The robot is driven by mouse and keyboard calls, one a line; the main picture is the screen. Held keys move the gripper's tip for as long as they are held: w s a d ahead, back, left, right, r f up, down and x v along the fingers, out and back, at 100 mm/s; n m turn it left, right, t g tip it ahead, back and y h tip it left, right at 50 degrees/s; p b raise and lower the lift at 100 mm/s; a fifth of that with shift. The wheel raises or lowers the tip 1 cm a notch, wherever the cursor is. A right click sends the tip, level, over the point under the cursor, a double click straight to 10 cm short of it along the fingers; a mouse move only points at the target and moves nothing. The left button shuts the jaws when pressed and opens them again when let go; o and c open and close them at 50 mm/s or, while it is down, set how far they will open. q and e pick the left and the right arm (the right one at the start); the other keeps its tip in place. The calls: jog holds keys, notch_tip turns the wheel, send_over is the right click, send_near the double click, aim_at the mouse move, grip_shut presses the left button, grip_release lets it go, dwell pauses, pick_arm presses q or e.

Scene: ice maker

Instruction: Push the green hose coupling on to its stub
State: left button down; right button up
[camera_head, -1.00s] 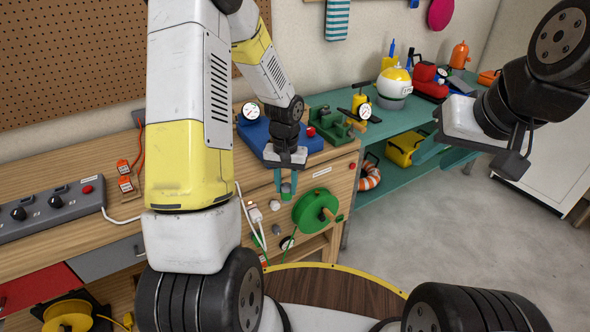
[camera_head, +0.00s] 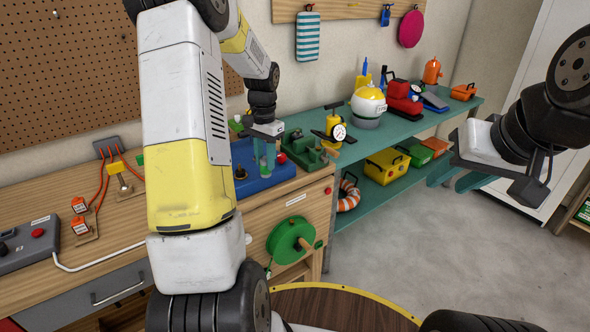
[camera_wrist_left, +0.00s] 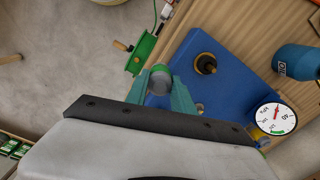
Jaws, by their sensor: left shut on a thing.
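My left gripper (camera_head: 265,160) is shut on the green hose coupling, in front of or above the blue base (camera_head: 262,184) on the wooden bench. In the left wrist view the coupling (camera_wrist_left: 160,79) shows as a grey round end with a green rim between the teal fingers. A dark fitting with a brass ring, which looks like a stub (camera_wrist_left: 206,63), stands on the blue base, apart from the coupling; it also shows in the head view (camera_head: 240,173). A smaller round fitting (camera_wrist_left: 200,107) is partly hidden. My right gripper (camera_head: 458,179) is open and empty, away at the right.
A yellow pump with a gauge (camera_head: 338,131) and a green vice-like tool (camera_head: 308,150) stand close right of the blue base. A green reel (camera_head: 290,238) hangs on the bench front. A teal shelf (camera_head: 400,130) holds several tools. Open floor lies at the right.

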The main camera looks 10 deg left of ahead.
pick_arm(q)
jog(key=a+r+m, duration=0.4)
jog(key=a+r, duration=0.5)
jog(key=shift+w+f, duration=0.15)
jog(key=shift+f, duration=1.4)
jog(key=shift+w+f, duration=0.1)
jog(key=shift+f, duration=1.4)
jog(key=shift+f, duration=1.5)
jog(key=c, duration=1)
grip_release()
notch_tip(320, 180, up, 8)
jog(key=shift+f, duration=0.1)
